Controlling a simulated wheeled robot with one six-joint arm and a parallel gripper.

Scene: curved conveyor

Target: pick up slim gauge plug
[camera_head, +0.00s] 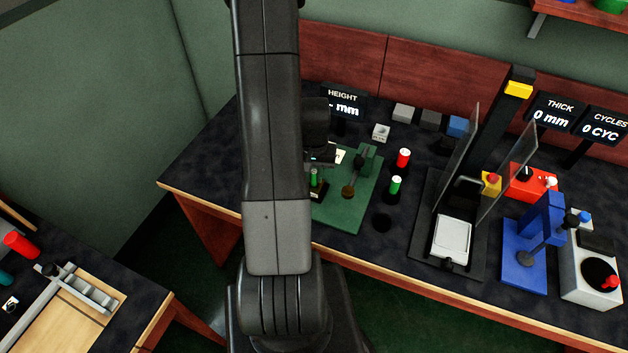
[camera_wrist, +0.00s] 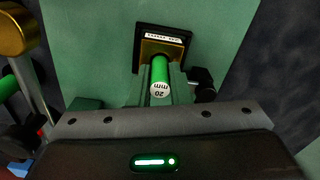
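A slim green plug (camera_wrist: 160,70) with a white end marked 20 mm stands in a dark, brass-topped holder (camera_wrist: 177,37) in the wrist view. The head view shows it as a small green cylinder (camera_head: 314,177) on the green plate. My gripper (camera_wrist: 162,92) is over the holder, with its fingers close beside the plug. The wrist view does not clearly show whether they touch or grip it. In the head view my arm hides much of this area. Another green plug with a white top (camera_head: 395,185) stands farther right.
A green fixture (camera_head: 366,160) with a lever stands just right of the holder. A red plug (camera_head: 403,158) stands behind the second green plug. A display reading HEIGHT (camera_head: 343,101) is behind. A press-like device with clear panels (camera_head: 451,238) stands farther right.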

